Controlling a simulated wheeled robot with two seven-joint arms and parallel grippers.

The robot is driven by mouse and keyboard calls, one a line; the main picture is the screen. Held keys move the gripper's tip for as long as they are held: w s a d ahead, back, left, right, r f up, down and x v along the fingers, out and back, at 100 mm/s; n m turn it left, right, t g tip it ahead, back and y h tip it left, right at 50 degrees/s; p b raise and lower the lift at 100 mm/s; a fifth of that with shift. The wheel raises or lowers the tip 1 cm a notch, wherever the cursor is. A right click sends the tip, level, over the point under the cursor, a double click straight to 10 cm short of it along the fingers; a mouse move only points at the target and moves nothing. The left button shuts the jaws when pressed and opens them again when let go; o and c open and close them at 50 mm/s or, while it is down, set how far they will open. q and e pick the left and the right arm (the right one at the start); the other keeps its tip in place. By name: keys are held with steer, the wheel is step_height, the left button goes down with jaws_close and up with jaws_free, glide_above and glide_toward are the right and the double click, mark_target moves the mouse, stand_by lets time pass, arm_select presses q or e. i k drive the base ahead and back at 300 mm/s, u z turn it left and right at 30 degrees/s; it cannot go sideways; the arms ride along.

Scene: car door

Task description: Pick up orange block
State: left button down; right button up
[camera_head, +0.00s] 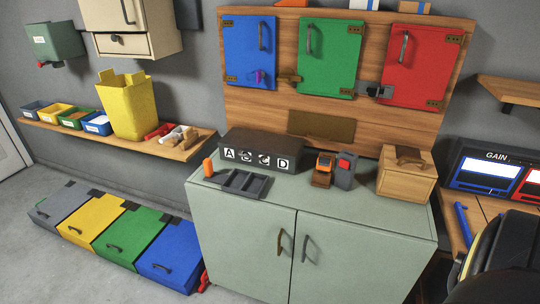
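A small orange block (208,168) stands upright near the left end of the pale green cabinet top (290,204). It is just left of a dark divided tray (240,183) and in front of the left end of a dark box marked A, B, C, D (262,150). The block's front is uncovered.
An orange-and-brown device (322,171), a grey device with a red face (344,171) and a wooden box (406,176) stand right of the block. A wall shelf (185,151) is close on the left. Clear cabinet top lies in front.

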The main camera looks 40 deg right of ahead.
mark_target(324, 164)
steer(key=u, duration=0.1)
steer(key=i, duration=0.85)
steer(key=z, duration=0.95)
steer(key=i, duration=0.55)
steer(key=z, duration=0.7)
